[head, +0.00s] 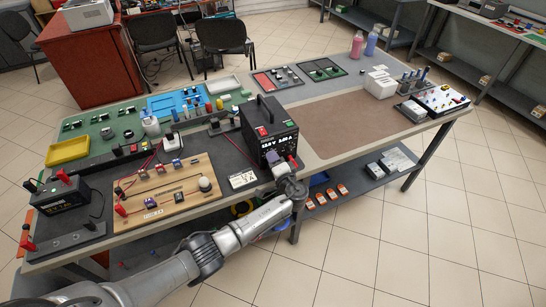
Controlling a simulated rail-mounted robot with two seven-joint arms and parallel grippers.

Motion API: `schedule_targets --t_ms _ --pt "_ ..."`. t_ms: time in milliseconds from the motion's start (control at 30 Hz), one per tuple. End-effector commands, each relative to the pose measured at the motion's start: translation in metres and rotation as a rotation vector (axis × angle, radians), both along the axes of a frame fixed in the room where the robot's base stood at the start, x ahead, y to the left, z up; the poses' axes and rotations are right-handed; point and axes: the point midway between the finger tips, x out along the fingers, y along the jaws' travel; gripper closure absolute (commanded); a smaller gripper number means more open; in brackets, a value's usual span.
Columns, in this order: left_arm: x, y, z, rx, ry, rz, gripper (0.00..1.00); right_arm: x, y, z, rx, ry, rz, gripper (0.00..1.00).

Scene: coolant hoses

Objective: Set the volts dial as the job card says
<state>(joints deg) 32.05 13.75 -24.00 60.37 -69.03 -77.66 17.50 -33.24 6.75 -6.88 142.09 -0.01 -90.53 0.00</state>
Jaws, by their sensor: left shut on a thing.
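The black power supply (265,125) stands on the bench with a carry handle on top. Its front shows a red switch and a lit white readout too small to read surely. My left gripper (284,169) is at the lower part of this front panel, shut on what appears to be the volts dial. The gripper hides the dial and its marks. A white card with dark print, likely the job card (242,180), lies on the bench just left of the gripper; its small print is hard to read. My right gripper is out of view.
A wooden board (165,190) with wired parts and a black battery (62,197) lie to the left. Bottles and trays stand behind. A brown mat (350,125) on the right is clear. The bench's front edge is below my gripper.

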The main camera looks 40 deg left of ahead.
Motion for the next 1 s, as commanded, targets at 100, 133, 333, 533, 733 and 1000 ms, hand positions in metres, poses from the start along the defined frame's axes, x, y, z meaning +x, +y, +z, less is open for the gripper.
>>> schedule_targets --t_ms 100,133,333,533,733,1000 --pt "0.0 -0.0002 0.0017 0.031 0.061 0.0 1.0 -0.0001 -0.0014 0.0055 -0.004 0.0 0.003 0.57" --pt "0.0001 -0.0002 0.0016 0.039 0.075 0.0 1.0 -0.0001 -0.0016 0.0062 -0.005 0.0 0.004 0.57" --pt "0.0002 -0.0002 0.001 0.073 0.142 -0.001 1.0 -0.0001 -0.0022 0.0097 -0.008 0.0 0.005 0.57" --pt "0.0002 -0.0002 0.0003 0.088 0.173 -0.001 1.0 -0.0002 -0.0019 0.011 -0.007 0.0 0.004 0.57" --pt "0.0002 -0.0002 0.0 0.092 0.18 -0.001 1.0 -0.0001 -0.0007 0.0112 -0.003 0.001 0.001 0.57" --pt "0.0002 -0.0002 -0.0001 0.091 0.179 -0.001 0.77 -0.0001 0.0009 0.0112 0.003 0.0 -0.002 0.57"
